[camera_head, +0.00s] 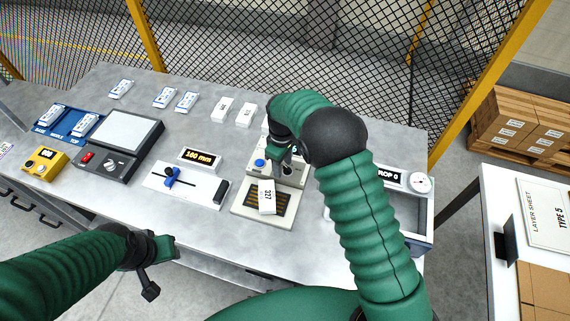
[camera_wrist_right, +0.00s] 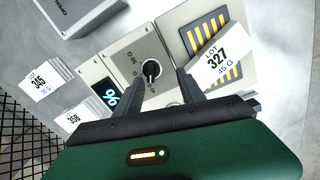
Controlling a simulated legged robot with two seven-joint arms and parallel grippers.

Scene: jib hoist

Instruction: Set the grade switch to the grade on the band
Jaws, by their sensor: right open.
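The grade switch (camera_wrist_right: 151,70) is a round black knob with a light pointer mark on a grey plate, with small printed grades around it, one reading 50 G. My right gripper (camera_wrist_right: 161,80) is open, its two black fingers apart with the knob between or just beyond their tips; contact cannot be told. In the head view the right gripper (camera_head: 284,158) hangs over the device and hides the knob.
White packs (camera_wrist_right: 48,78) lie behind the device, and a small % display (camera_wrist_right: 111,96) is beside the knob. A slider unit reading 160 mm (camera_head: 198,158), a scale (camera_head: 126,132) and a yellow box (camera_head: 44,158) stand to the left.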

